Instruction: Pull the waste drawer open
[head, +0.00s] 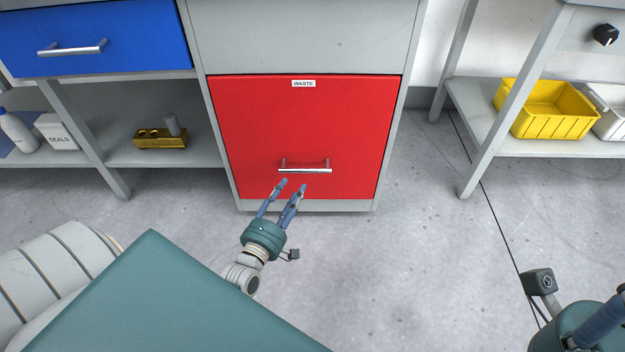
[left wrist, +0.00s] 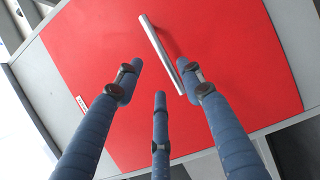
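The waste drawer (head: 300,125) has a red front with a small WASTE label (head: 303,83) near its top. It sits flush in the grey cabinet and looks closed. Its silver bar handle (head: 305,170) runs level across the lower front. My left gripper (head: 294,186) is just below the handle in the head view, fingers spread and pointing at it. In the left wrist view the handle (left wrist: 162,52) shows beyond the open fingers (left wrist: 160,88), with nothing between them. My right gripper (head: 602,322) is only partly in view at the lower right corner; its fingertips are cut off.
A blue drawer (head: 95,38) with its own handle is at the upper left. Below it, a shelf holds a brass-coloured block (head: 160,139), a SEALS box (head: 57,132) and a white bottle (head: 18,131). A yellow bin (head: 546,110) sits on the right shelf. The floor before the drawer is clear.

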